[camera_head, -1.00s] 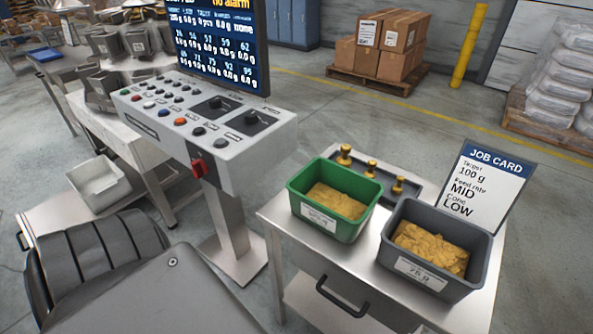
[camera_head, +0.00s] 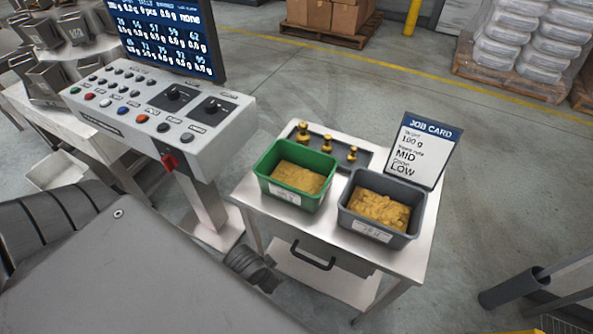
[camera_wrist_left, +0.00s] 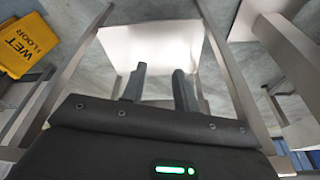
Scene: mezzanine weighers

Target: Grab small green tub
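The small green tub (camera_head: 322,172) stands upright on the steel cart (camera_head: 245,192), filled with yellow-brown pieces and with a white label on its front. A grey tub (camera_head: 415,225) with similar contents stands close to its right. My left gripper (camera_wrist_left: 159,70) shows in the left wrist view with its two fingers apart and nothing between them. A pale flat surface and metal legs lie beyond the fingers. A dark ribbed part, likely mine, shows low beside the cart in the head view. Nothing touches the green tub except the cart. My right gripper is out of view.
A dark tray (camera_head: 353,151) with brass weights lies behind the tubs, and a job card (camera_head: 421,152) stands at the right. The control console (camera_head: 165,130) is left of the cart. A yellow wet-floor sign (camera_wrist_left: 22,48) shows in the left wrist view. Floor behind the cart is clear.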

